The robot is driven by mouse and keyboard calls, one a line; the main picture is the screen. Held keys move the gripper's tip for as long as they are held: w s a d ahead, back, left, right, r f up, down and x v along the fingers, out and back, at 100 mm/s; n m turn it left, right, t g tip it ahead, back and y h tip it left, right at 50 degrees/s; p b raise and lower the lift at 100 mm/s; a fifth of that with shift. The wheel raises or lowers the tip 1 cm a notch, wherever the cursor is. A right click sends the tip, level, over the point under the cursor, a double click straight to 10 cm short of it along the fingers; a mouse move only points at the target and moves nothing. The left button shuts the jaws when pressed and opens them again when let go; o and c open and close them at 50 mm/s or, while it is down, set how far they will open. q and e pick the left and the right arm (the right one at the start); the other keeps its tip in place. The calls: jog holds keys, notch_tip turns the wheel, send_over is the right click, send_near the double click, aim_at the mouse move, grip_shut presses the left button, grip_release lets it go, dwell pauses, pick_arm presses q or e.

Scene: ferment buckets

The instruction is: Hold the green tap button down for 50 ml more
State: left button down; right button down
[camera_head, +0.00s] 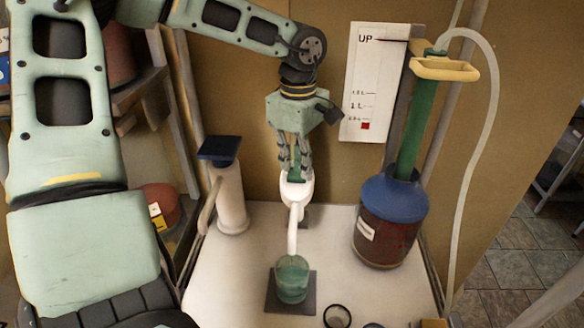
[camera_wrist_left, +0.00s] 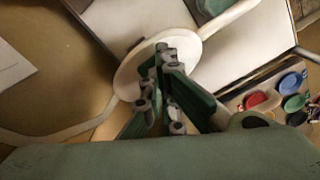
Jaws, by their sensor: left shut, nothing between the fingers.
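The white tap (camera_head: 296,190) stands in the middle of the white table, its spout reaching down toward a green cup (camera_head: 292,280) on a dark square pad (camera_head: 309,301). My left gripper (camera_head: 296,172) points down, shut and empty, with its fingertips right over the tap's top. In the left wrist view, the shut fingers (camera_wrist_left: 163,52) reach over the tap's round white top (camera_wrist_left: 130,78). The green button is not clearly seen: a green patch shows between the fingers, and I cannot tell whether it is the button or finger pads. Contact cannot be judged. My right gripper is out of view.
A blue-lidded vessel (camera_head: 388,232) with dark red contents, a green column (camera_head: 417,125) and a white hose stands at right. A level board (camera_head: 366,75) hangs behind. A white cylinder with a dark blue top (camera_head: 220,148) stands left. A black ring (camera_head: 337,316) lies in front.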

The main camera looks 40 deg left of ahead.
pick_arm(q)
jog(key=shift+r+p, duration=1.75)
jog(key=shift+r, duration=1.25)
